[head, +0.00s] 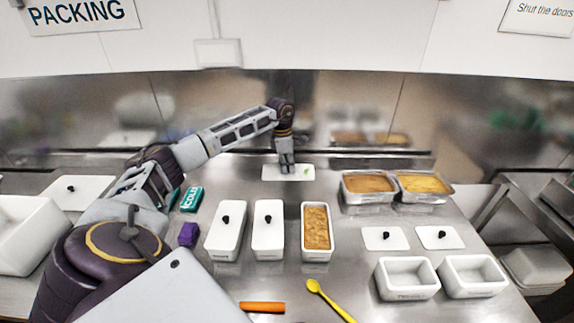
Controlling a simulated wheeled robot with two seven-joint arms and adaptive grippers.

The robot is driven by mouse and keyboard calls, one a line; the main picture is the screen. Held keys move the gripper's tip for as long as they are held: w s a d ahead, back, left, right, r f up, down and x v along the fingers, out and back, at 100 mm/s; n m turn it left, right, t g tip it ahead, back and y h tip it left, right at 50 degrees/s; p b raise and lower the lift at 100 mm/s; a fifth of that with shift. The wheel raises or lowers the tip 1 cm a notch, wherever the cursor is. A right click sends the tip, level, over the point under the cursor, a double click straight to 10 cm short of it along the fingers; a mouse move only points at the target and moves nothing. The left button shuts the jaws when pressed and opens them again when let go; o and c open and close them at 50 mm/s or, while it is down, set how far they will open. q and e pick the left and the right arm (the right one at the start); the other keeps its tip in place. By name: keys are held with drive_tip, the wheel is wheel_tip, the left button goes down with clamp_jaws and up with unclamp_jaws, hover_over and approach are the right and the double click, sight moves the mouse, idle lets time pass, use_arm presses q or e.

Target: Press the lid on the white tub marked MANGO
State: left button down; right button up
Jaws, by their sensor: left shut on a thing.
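Several white tubs stand on the steel counter; their labels are too small to read, so I cannot tell which says MANGO. One long tub (316,257) is open and full of orange-brown contents. Left of it stand two long tubs with black-knobbed lids, the nearer-to-centre one (268,240) and the left one (225,240). My left gripper (287,168) reaches to the back of the counter, pointing down, shut at the middle of a flat white lid-like plate (270,173) with a green mark. Its knob, if any, is hidden by the fingers. My right gripper is out of view.
Two small empty tubs (407,290) and two loose knobbed lids (385,244) are at right. Filled metal pans (370,198) stand behind. A yellow spoon (328,298), orange bar (262,307), purple block (188,235) and teal box (191,200) lie about. A large tub (30,240) is far left.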

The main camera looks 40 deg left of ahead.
use_arm(q)
drive_tip(key=shift+d+r+p, duration=0.3)
drive_tip(key=shift+d+r, duration=0.05)
drive_tip(key=s+d+m+p, duration=0.1)
drive_tip(key=s+d+m, duration=0.2)
drive_tip(key=d+m, duration=0.3)
drive_tip(key=s+d+r+m+g+p, duration=0.1)
drive_tip(key=s+d+m, duration=0.2)
drive_tip(key=d+m, duration=0.3)
drive_tip(key=s+d+m+p, duration=0.2)
drive_tip(key=s+d+m, duration=0.2)
drive_tip(key=d+m, duration=0.2)
drive_tip(key=shift+d+r+g, duration=0.3)
drive_tip(key=shift+d+g, duration=0.1)
drive_tip(key=shift+d, duration=0.65)
drive_tip(key=shift+f, duration=0.2)
